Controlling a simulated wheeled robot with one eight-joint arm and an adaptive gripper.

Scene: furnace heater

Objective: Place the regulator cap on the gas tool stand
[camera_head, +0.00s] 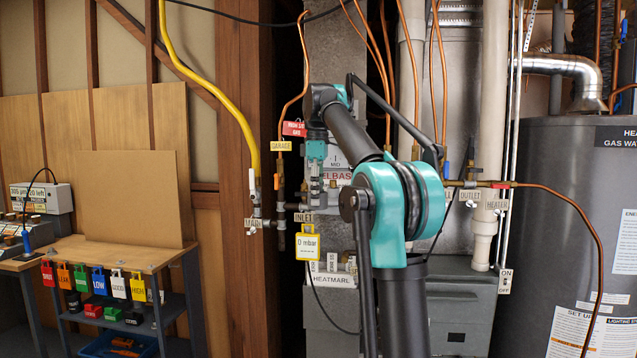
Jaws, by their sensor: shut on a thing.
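My gripper (315,188) points down in front of the pipework, left of the middle of the view. It is shut on a small metal part, taken to be the regulator cap; the fingers and the pipes behind blend together and hide its shape. The gas tool stand (100,252) is at the left, with a bare wooden top, a tan back panel and coloured tags hanging along its front edge. My gripper is well to the right of the stand and apart from it.
A yellow gas hose (213,79) hangs between stand and gripper. Labelled valves and a yellow pressure gauge (309,247) are close to my gripper. A grey water heater (560,220) fills the right. A side bench (20,263) with instruments stands far left. The stand's top is clear.

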